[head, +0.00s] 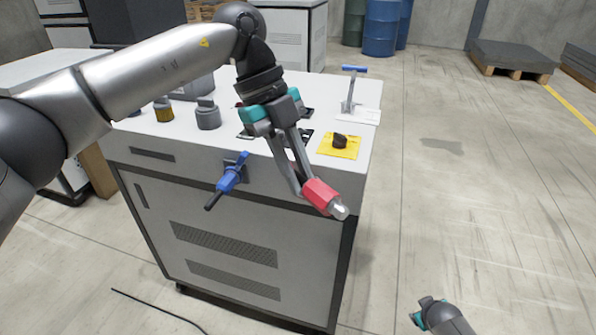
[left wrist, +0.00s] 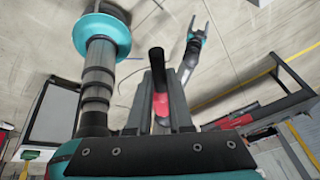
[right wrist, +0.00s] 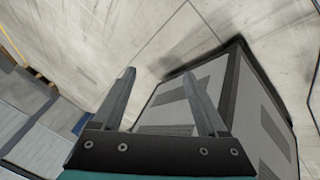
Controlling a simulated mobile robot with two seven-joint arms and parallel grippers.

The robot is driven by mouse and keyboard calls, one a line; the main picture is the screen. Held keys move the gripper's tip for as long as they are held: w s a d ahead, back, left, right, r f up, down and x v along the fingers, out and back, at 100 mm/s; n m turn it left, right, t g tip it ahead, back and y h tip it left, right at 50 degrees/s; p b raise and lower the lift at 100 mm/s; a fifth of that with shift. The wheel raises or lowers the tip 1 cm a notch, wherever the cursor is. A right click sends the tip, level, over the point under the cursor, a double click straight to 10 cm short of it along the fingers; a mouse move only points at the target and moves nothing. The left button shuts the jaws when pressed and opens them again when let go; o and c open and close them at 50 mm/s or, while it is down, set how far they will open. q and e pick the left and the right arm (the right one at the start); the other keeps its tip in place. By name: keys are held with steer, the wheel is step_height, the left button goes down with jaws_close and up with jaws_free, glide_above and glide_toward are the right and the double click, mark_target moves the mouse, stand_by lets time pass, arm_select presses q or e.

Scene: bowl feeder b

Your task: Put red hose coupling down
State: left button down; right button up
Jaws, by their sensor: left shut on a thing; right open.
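The red hose coupling (head: 322,196) is a red cylinder with a pale metal end. My left gripper (head: 306,190) is shut on it and holds it in the air, in front of the cabinet's front right edge. In the left wrist view the coupling (left wrist: 161,103) shows red between the fingers, with a dark end sticking out beyond them. My right gripper (right wrist: 160,90) is open and empty in the right wrist view. In the head view only a part of my right arm shows at the bottom right.
The white cabinet (head: 247,230) bears a yellow plate (head: 340,146) with a dark knob, a blue-handled lever (head: 352,90) and grey and yellow-brown fittings (head: 207,114). A blue-handled valve (head: 229,178) juts from its front. Open floor lies to the right.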

arm_select(q)
steer(key=s+a+f+n+t+y, duration=0.1)
steer(key=a+n, duration=0.6)
steer(key=n, duration=0.7)
steer(key=s+a+f+n+t+y, duration=0.2)
steer(key=a+f+n+t+y, duration=0.2)
steer(key=a+n, duration=0.4)
steer(key=n+t+y, duration=0.1)
steer(key=n, duration=0.6)
steer(key=shift+a+f+t, duration=0.3)
steer(key=shift+f+t, duration=0.05)
steer(key=shift+t, duration=0.05)
arm_select(e)
steer(key=s+a+f+g, duration=0.1)
steer(key=s+a+f, duration=0.2)
steer(key=s, duration=0.8)
steer(key=s+a+f+m+g+y, duration=0.1)
steer(key=s+a+f, duration=0.3)
steer(key=s+f, duration=0.3)
steer(key=s+a+f+g+y, duration=0.1)
steer(key=s+a+f, duration=0.2)
steer(key=s, duration=1.3)
step_height(320, 180, down, 2)
steer(key=shift+a+f+g, duration=0.15)
steer(key=shift+a+g, duration=0.1)
steer(key=shift+g, duration=0.05)
arm_select(q)
steer(key=shift+r, duration=0.1)
